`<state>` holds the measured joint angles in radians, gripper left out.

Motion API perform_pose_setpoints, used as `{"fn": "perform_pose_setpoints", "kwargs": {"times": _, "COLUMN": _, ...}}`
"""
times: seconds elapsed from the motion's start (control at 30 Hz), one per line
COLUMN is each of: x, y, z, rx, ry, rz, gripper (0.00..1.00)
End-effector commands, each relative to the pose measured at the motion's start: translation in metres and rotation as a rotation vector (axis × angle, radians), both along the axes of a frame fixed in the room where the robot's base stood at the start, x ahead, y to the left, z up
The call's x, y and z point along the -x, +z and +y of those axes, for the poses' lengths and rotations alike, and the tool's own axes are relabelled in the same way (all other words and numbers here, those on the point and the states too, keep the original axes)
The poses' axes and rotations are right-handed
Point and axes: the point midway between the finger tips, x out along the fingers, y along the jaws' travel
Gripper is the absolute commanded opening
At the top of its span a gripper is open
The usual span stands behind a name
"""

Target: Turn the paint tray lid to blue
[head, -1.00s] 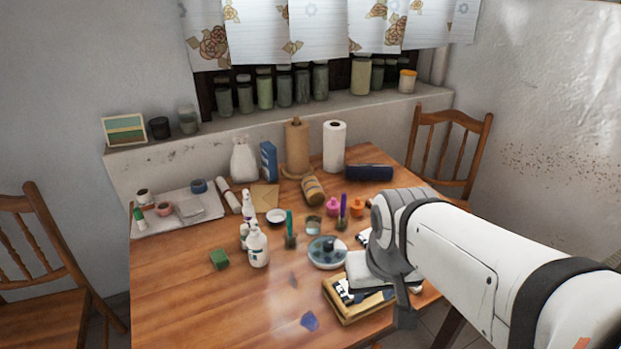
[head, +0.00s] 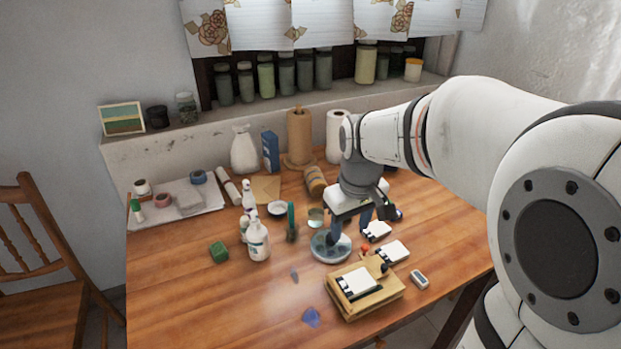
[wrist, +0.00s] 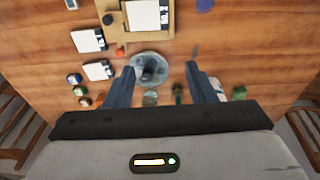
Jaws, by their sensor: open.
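The paint tray lid (head: 322,252) is a round, pale blue-grey disc lying flat on the table. A dark knob stands at its middle. In the wrist view the lid (wrist: 150,80) lies between my fingertips, nearer the left one. Its colour marks are too small and blurred to read. My gripper (head: 349,226) is open and points down above the lid, partly covering it in the head view. In the wrist view my gripper (wrist: 161,69) has its two fingers wide apart with nothing held, and I cannot tell whether they touch the lid.
A wooden board (head: 375,300) with a white pad stands in front right of the lid, beside more white pads (head: 396,251). White bottles (head: 258,240), a green block (head: 219,252) and a small glass jar (head: 315,217) stand left and behind. The front left table is mostly clear.

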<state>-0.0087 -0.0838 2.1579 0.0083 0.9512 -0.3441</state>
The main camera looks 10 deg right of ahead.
Motion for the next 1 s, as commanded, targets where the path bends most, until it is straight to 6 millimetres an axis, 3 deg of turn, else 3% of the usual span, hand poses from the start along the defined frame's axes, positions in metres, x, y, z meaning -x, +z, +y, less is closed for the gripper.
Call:
{"fn": "perform_pose_setpoints", "kwargs": {"times": 0.03, "x": -0.023, "y": -0.015, "z": 0.0, "rx": 0.003, "ry": 0.049, "rz": 0.023, "gripper": 0.5}}
{"fn": "perform_pose_setpoints", "kwargs": {"times": 0.2, "x": -0.089, "y": -0.051, "z": -0.001, "rx": 0.011, "ry": 0.224, "rz": 0.074, "gripper": 0.5}}
{"fn": "perform_pose_setpoints", "kwargs": {"times": 0.4, "x": -0.14, "y": -0.092, "z": -0.002, "rx": 0.01, "ry": 0.377, "rz": 0.115, "gripper": 0.5}}
{"fn": "perform_pose_setpoints", "kwargs": {"times": 0.6, "x": -0.159, "y": -0.111, "z": -0.003, "rx": 0.008, "ry": 0.44, "rz": 0.129, "gripper": 0.5}}
{"fn": "perform_pose_setpoints", "kwargs": {"times": 1.0, "x": -0.158, "y": -0.168, "z": -0.002, "rx": 0.007, "ry": 0.444, "rz": 0.132, "gripper": 0.5}}
